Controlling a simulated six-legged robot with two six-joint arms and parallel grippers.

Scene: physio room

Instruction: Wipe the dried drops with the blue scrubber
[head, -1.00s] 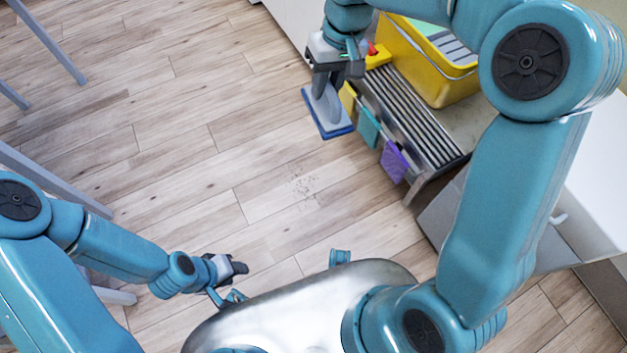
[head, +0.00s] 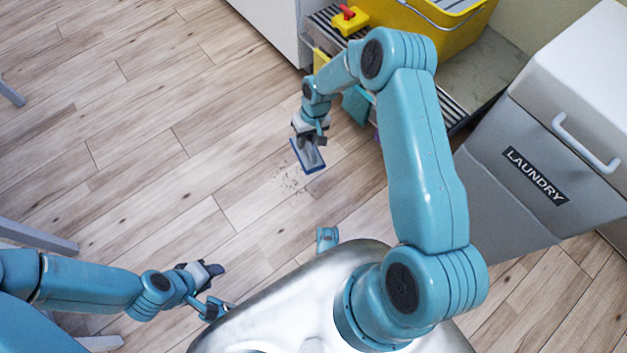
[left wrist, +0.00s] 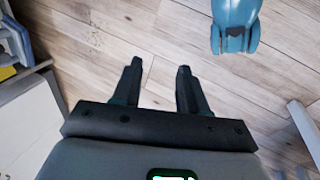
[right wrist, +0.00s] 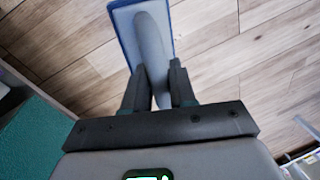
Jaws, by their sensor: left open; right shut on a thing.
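The dried drops (head: 290,182) are a patch of small dark specks on the wood floor in the head view. The blue scrubber (head: 308,156) has a blue-edged flat head and a grey handle. In the right wrist view the scrubber (right wrist: 150,45) extends ahead of the fingers. My left gripper (head: 212,270) is open and empty at the lower left, and its two fingers stand apart in the left wrist view (left wrist: 158,88).
A slatted rack (head: 457,112) with a yellow bucket (head: 425,30) and a red-and-yellow item (head: 350,17) stands behind my right arm. A grey laundry bin (head: 520,150) is at the right. Chair-like grey legs (head: 35,236) are at the left. The middle floor is clear.

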